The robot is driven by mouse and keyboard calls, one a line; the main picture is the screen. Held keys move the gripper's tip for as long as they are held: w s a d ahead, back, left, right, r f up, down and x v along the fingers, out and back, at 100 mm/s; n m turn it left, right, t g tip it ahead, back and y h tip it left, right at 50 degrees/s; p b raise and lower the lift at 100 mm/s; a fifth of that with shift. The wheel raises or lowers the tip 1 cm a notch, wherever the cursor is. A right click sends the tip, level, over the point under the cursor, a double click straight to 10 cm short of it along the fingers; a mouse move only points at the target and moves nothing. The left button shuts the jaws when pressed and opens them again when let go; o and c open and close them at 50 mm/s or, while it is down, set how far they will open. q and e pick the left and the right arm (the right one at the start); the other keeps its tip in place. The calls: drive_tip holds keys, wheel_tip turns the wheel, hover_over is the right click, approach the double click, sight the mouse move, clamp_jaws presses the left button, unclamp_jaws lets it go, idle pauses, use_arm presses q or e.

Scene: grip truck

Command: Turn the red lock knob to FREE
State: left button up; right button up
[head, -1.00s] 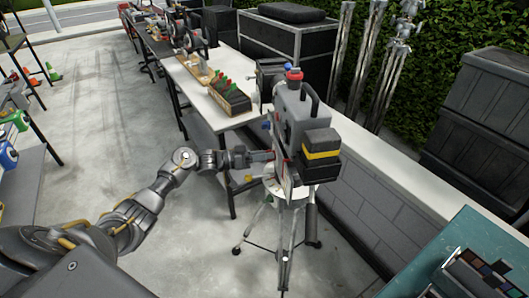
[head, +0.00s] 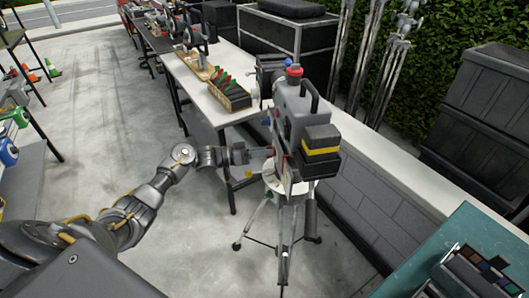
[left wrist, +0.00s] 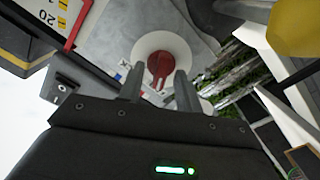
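The red lock knob (left wrist: 160,66) sits on a round white disc (left wrist: 143,47) on a grey panel in the left wrist view. Its narrow grip points down in the picture, toward my gripper. My left gripper (left wrist: 159,75) is open, with one finger on each side of that grip; I cannot tell if they touch it. In the head view my left gripper (head: 264,153) reaches the left side of the grey camera (head: 294,122) on its tripod (head: 285,215). There the knob is not clearly visible. No lettering for FREE is readable. My right gripper is not in view.
A white table (head: 205,95) with a wooden box of cards (head: 230,97) stands behind the tripod. A low block wall (head: 375,195) runs to the right. A teal surface (head: 430,260) is at lower right.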

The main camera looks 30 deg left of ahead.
use_arm(q)
drive_tip(key=b+v, duration=0.2)
drive_tip(key=v, duration=0.8)
drive_tip(key=shift+s+a+b, duration=0.15)
drive_tip(key=shift+s+b, duration=0.05)
drive_tip(key=shift+b, duration=0.1)
